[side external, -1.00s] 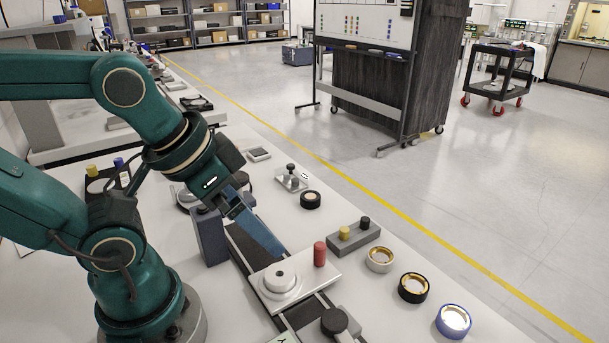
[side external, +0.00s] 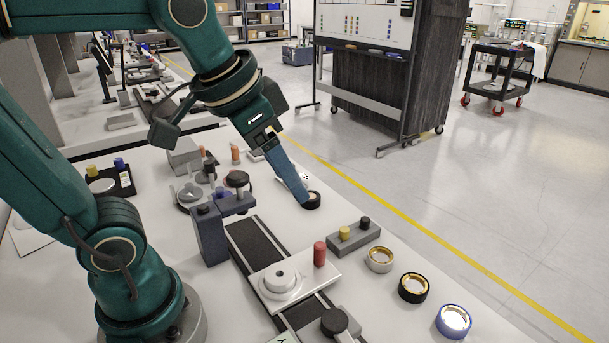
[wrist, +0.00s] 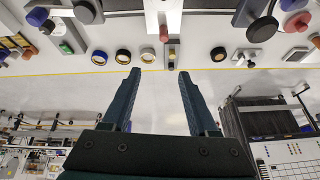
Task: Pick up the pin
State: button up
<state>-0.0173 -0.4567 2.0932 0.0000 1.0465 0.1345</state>
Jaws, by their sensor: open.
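A red upright pin (side external: 319,253) stands on the white plate (side external: 323,272), beside a round metal disc (side external: 281,278). The red pin also shows small at the top of the wrist view (wrist: 163,33). My gripper (side external: 304,202) points down and is apart from the pin, up and left of it in the side view.
A grey block (side external: 352,238) with yellow and black knobs stands right of the pin. Several tape rolls, among them a blue one (side external: 454,321), line the bench edge. A dark blue post (side external: 209,235) stands left of the dark rail (side external: 254,248).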

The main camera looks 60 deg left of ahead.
jog(key=w+a+g, duration=0.1)
jog(key=w, duration=0.6)
jog(key=g, duration=0.3)
send_over(344, 229)
jog(key=shift+m, duration=0.3)
jog(key=f, duration=1)
jog(key=shift+w+d+f, duration=0.15)
jog(key=shift+w+f, duration=0.05)
jog(key=shift+w, duration=0.05)
jog(key=shift+g, duration=0.6)
jog(key=f, duration=0.6)
jog(key=shift+s+f, duration=0.15)
jog(key=shift+s, duration=0.05)
jog(key=shift+f, duration=0.8)
grip_shut()
